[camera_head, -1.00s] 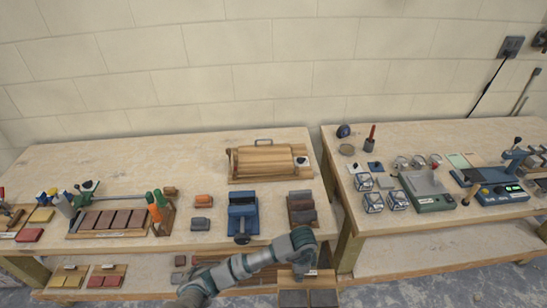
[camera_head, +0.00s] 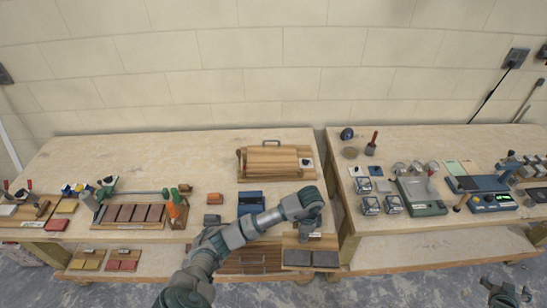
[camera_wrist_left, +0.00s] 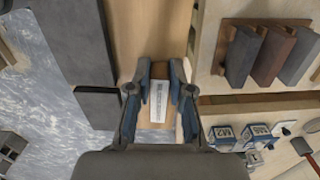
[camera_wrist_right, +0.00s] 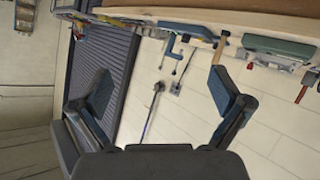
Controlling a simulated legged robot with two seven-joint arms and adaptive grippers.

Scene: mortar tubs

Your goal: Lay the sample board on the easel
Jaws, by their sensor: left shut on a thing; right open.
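The sample board (camera_head: 303,242) is a wooden board with two dark grey tiles, in front of the left bench's front edge. My left gripper (camera_head: 306,226) is shut on its labelled wooden end block. In the left wrist view, the gripper (camera_wrist_left: 160,88) pinches that block, and the pale board (camera_wrist_left: 138,35) and dark tiles (camera_wrist_left: 98,106) run beyond it. A slatted wooden stand with a handle, likely the easel (camera_head: 262,166), is at the back of the left bench. My right gripper (camera_wrist_right: 162,90) is open and empty, low at the right in the head view (camera_head: 506,294).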

